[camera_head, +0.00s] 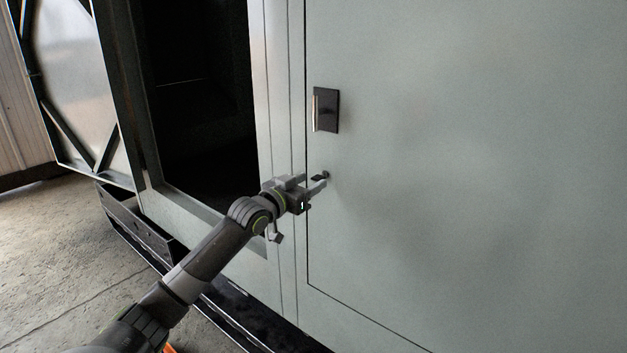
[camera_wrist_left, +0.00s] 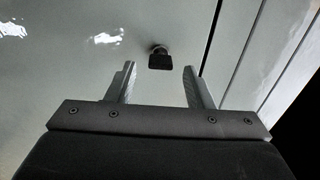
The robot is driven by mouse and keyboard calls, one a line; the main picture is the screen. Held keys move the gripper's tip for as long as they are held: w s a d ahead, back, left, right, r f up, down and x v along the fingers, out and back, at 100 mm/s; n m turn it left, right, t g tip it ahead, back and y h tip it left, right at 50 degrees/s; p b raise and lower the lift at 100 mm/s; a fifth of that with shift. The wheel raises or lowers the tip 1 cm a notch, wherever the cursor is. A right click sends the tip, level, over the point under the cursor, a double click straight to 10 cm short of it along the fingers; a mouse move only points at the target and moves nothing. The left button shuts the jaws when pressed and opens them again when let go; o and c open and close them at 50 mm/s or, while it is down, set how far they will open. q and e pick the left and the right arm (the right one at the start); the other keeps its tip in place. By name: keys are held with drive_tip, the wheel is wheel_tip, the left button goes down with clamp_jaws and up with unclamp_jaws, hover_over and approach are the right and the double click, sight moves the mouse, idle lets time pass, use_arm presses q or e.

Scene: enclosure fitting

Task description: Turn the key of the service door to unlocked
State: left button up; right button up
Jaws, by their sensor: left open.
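The service door (camera_head: 470,150) is a large pale grey-green panel, flush in its frame. The key (camera_head: 325,174) is small and dark and sits in the lock below the door handle. In the left wrist view the key (camera_wrist_left: 159,58) shows a dark flat head, just beyond the fingertips and between their lines. My left gripper (camera_head: 319,183) is open at the key, its fingers pointing at the door. In the left wrist view the left gripper (camera_wrist_left: 160,80) has its two fingers apart with nothing between them. My right gripper is not in view.
A black recessed handle plate (camera_head: 326,110) with a light lever is above the key. Left of the door is a frame post (camera_head: 283,130) and a dark open compartment (camera_head: 195,90). A low dark ledge (camera_head: 135,220) runs along the base. Concrete floor (camera_head: 60,260) lies at the left.

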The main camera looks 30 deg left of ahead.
sight(318, 178)
use_arm(q)
drive_tip(key=shift+w, duration=1.15)
drive_tip(key=c, duration=1)
